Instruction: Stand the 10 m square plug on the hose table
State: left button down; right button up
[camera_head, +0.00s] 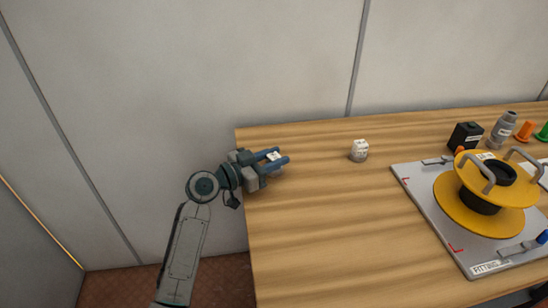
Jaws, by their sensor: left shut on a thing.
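My left gripper (281,157) reaches in from the left over the table's left part. Its blue fingers are shut on a small white piece (273,156), which is mostly hidden between them. Whether that piece touches the wooden table (330,225) I cannot tell. A second small white block (360,151) with dark print stands upright on the table, apart from the gripper and to its right. The print on both pieces is too small to read, so I cannot tell which is the 10 m square plug. My right gripper is not in view.
At the right, a grey board (425,211) with red corner marks and a "FITTING" label carries a yellow reel (470,213). Behind it stand a black box (465,136), a grey bottle (502,130), and orange (525,131) and green cones. The table's middle and front are clear.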

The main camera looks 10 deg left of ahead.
pick_arm(q)
jog(key=c, duration=1.5)
grip_release()
jog(key=shift+f, duration=0.15)
jog(key=o, duration=0.4)
jog(key=shift+o, duration=0.2)
